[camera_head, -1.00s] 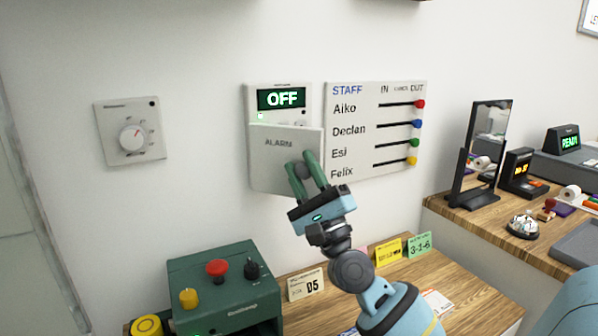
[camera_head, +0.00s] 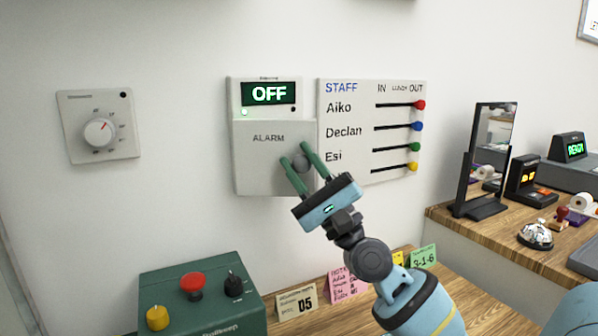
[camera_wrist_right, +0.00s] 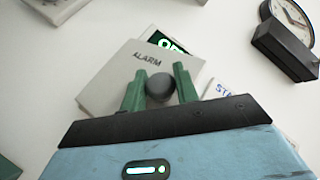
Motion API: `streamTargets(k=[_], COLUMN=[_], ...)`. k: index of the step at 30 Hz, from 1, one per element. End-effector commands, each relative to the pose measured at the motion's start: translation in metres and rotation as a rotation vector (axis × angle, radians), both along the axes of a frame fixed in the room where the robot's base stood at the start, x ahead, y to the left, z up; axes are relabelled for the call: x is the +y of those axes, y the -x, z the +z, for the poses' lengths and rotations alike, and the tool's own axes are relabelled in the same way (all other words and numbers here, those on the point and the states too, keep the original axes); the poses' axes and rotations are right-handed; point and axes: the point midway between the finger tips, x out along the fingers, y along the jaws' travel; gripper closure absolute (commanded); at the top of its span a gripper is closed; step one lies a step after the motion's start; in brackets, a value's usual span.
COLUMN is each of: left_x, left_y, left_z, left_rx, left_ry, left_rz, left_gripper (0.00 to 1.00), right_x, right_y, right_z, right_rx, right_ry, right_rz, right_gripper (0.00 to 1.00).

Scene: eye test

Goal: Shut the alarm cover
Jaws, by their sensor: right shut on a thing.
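The alarm cover (camera_head: 262,170) is a pale grey flap marked ALARM, on the lower part of the wall alarm panel (camera_head: 235,92). The panel's display reads OFF above it. I cannot tell whether the cover lies flush. Its round dark knob (camera_head: 301,163) sits at the right of its face. My right gripper (camera_head: 296,153) has its green fingers on both sides of the knob, shut on it. In the right wrist view the knob (camera_wrist_right: 160,88) shows between the fingers (camera_wrist_right: 160,70), with the cover (camera_wrist_right: 113,82) behind. My left gripper is not in view.
The staff board (camera_head: 345,120) hangs close to the panel's right. A dial thermostat (camera_head: 75,140) is on the wall at left. Below stand a green button box (camera_head: 215,315) and note cards (camera_head: 297,301). A mirror (camera_head: 490,150) stands on the right desk.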

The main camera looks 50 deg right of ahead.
Motion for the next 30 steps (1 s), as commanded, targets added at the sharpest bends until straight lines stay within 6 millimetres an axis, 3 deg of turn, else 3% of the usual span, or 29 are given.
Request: streamTargets(k=[14, 15, 19, 30], left_x=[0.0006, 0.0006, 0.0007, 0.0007], left_y=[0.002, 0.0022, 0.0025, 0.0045], left_z=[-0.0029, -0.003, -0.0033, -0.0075], left_rx=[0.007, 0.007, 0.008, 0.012], left_ry=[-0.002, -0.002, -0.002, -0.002], left_rz=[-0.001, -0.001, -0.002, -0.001], left_gripper=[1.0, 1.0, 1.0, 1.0], right_x=[-0.0008, -0.0008, -0.0007, -0.0007], right_y=[-0.0005, -0.0005, -0.0005, 0.0028], right_z=[-0.0002, -0.0002, 0.0, -0.0054], right_rx=[0.001, 0.001, 0.0, 0.002], right_ry=[-0.001, -0.001, -0.001, 0.0], right_rz=[0.008, 0.008, 0.007, 0.008], right_gripper=[1.0, 0.65, 0.48, 0.48])
